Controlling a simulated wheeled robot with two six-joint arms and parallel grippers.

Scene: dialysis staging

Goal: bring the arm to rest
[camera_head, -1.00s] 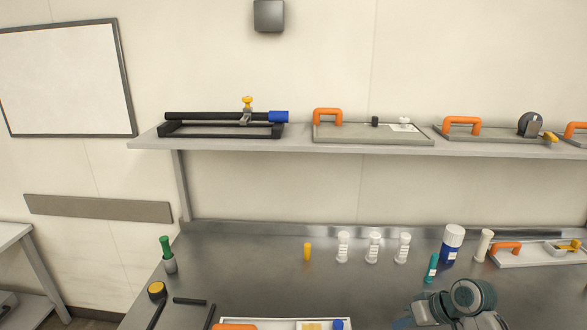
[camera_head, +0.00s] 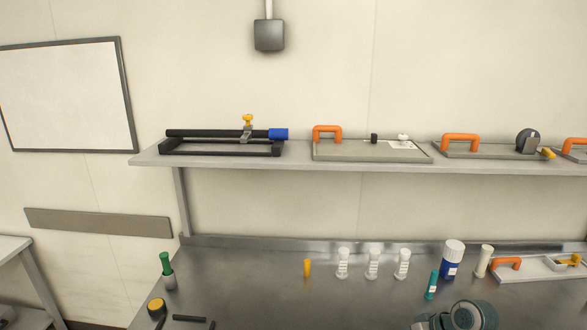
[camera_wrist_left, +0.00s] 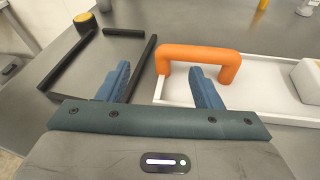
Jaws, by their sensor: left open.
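My left gripper (camera_wrist_left: 160,86) shows in the left wrist view with its two blue fingers spread apart and nothing between them. Just beyond the fingers is an orange handle (camera_wrist_left: 197,52) on a white tray (camera_wrist_left: 262,84); the right finger overlaps the handle's lower part in the picture, and I cannot tell how close they are. The left gripper is outside the head view. A teal and grey part of my arm (camera_head: 462,316) shows at the head view's bottom right, with no gripper visible on it.
A black frame (camera_wrist_left: 146,62) lies left of the tray. On the steel bench (camera_head: 240,282) stand several white-capped vials (camera_head: 372,264), an orange vial (camera_head: 307,268) and a blue bottle (camera_head: 451,262). A shelf (camera_head: 225,161) above holds trays with orange handles (camera_head: 327,130).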

